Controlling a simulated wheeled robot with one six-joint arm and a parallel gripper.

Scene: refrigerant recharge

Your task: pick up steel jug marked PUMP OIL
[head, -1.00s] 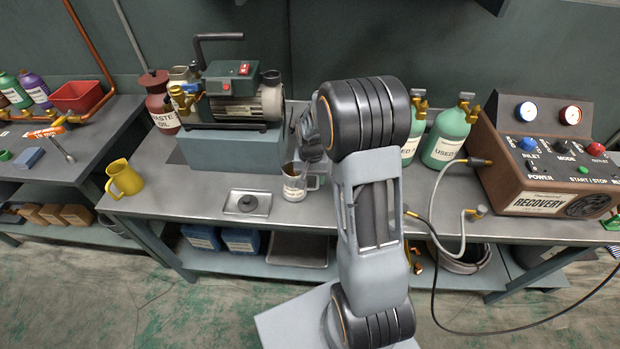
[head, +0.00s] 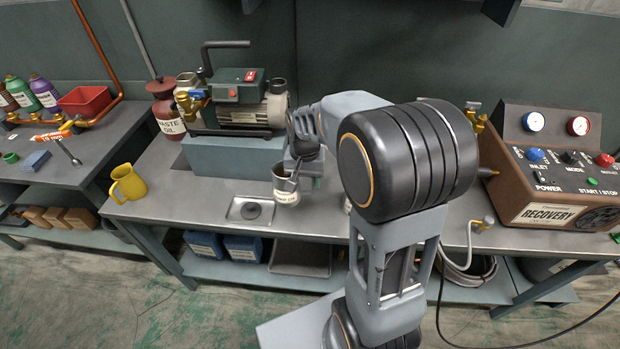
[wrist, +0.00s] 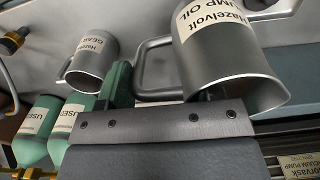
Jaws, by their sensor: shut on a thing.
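The steel jug marked PUMP OIL (wrist: 225,50) fills the upper right of the wrist view, its label showing. My gripper (wrist: 165,92) is shut on this jug at its handle side; the exact finger contact is partly hidden. In the head view the jug (head: 286,188) hangs below my gripper (head: 305,168), in front of the pump, and looks slightly tilted. A second steel jug, with a label reading GEAR (wrist: 90,62), is apart at the left of the wrist view; my arm mostly hides it in the head view.
The vacuum pump (head: 238,105) on its grey block stands behind. A small metal dish (head: 250,209) lies left of the jug, a yellow jug (head: 125,183) farther left. The recovery machine (head: 555,180) is at the right. Green cylinders (wrist: 40,125) show in the wrist view.

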